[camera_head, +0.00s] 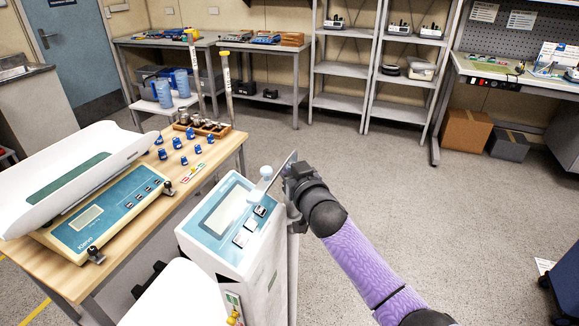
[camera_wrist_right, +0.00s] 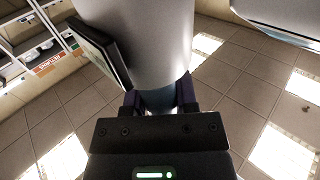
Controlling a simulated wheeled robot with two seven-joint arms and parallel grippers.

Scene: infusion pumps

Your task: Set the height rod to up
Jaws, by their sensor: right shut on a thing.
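A white scale column (camera_head: 235,232) with a teal panel stands in the middle of the head view. A thin grey bar (camera_head: 279,171) with a pale round knob (camera_head: 266,172) rises at its back right edge and looks like part of the height rod. My right gripper (camera_head: 291,184) is at the bar's right side, with the purple arm reaching in from the lower right. In the right wrist view, my right gripper (camera_wrist_right: 160,99) is shut on a smooth grey cylinder (camera_wrist_right: 148,35), apparently the height rod. The gripped spot is hidden in the head view. My left gripper is out of view.
A wooden table (camera_head: 215,160) on the left bears a baby scale (camera_head: 105,205), blue weights and a block of metal weights. Two yellow-topped poles (camera_head: 228,88) stand behind it. Shelves (camera_head: 338,68) line the back wall.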

